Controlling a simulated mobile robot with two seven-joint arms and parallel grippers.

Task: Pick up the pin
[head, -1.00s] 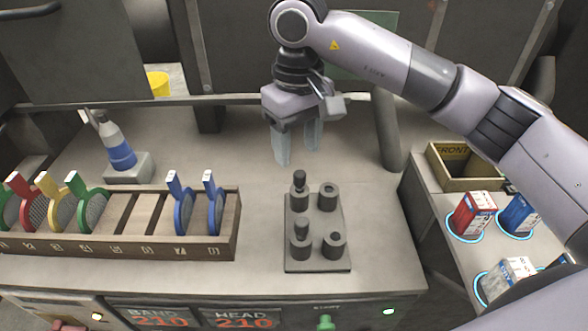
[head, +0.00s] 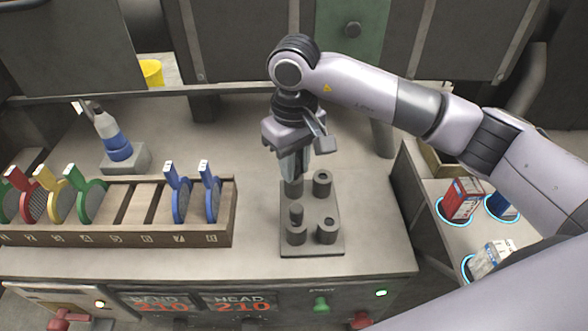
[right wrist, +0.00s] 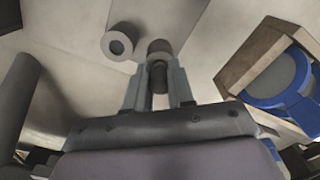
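A grey base plate (head: 312,243) on the bench carries several round sockets. A dark pin (head: 296,212) stands upright in its front-left socket. My right gripper (head: 293,178) points down over the back-left socket (head: 294,188), where the fingers hide the other pin. The right wrist view shows that pin (right wrist: 159,75) between the two fingertips, which look closed against its sides. It appears still seated in its socket. The back-right socket (head: 322,183) and front-right socket (head: 327,230) are empty. My left gripper is not in view.
A wooden rack (head: 120,234) with coloured mesh discs stands left of the plate, with a spray bottle (head: 115,140) behind it. Several boxes (head: 463,199) stand on the right side table. The bench in front of the plate is clear.

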